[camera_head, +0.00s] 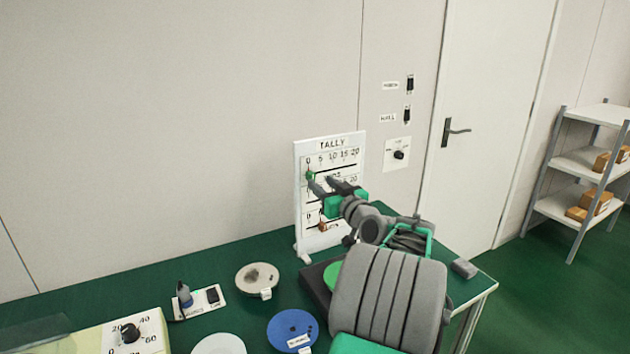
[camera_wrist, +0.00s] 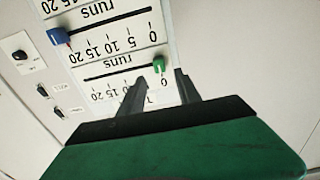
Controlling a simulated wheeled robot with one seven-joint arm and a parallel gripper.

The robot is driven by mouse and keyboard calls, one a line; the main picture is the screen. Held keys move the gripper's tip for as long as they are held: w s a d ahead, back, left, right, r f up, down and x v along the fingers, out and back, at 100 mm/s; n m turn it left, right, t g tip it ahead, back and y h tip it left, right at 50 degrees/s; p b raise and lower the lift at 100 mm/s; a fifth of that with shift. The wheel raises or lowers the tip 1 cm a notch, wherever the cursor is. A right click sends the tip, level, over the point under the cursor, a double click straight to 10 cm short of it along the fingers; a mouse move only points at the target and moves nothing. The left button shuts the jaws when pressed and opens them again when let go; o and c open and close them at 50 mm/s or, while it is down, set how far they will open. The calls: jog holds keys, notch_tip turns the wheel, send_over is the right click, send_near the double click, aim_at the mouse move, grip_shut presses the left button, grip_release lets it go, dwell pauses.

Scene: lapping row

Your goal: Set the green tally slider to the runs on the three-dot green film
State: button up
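The white tally board (camera_head: 300,215) stands upright at the back of the green table and shows upside down in the wrist view (camera_wrist: 168,35). Its top-row green slider (camera_head: 311,175) is at the 0 end, as in the wrist view (camera_wrist: 159,66). A blue slider (camera_wrist: 57,36) is near 20 on the row below it. My gripper (camera_head: 321,183) is open in front of the board. Its fingers (camera_wrist: 160,84) are apart, with the green slider in the gap just beyond their tips. A green disc (camera_head: 332,275) is partly hidden by my arm; no dots are readable on it.
A brown slider (camera_head: 322,226) is low on the board. A grey disc (camera_head: 257,278), a blue labelled disc (camera_head: 292,322) and a white disc (camera_head: 218,345) lie on the table. A switch plate (camera_head: 200,302) and a dial box (camera_head: 130,333) are at left. Wall switches (camera_head: 408,115) are right of the board.

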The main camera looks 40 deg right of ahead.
aim_at(313, 176)
jog(key=x, duration=0.4)
jog(key=shift+w+d+p, duration=0.15)
jog(key=shift+w+p, duration=0.15)
jog(key=shift+w, duration=0.1)
jog(key=shift+c, duration=0.3)
grip_shut()
dwell(0.7)
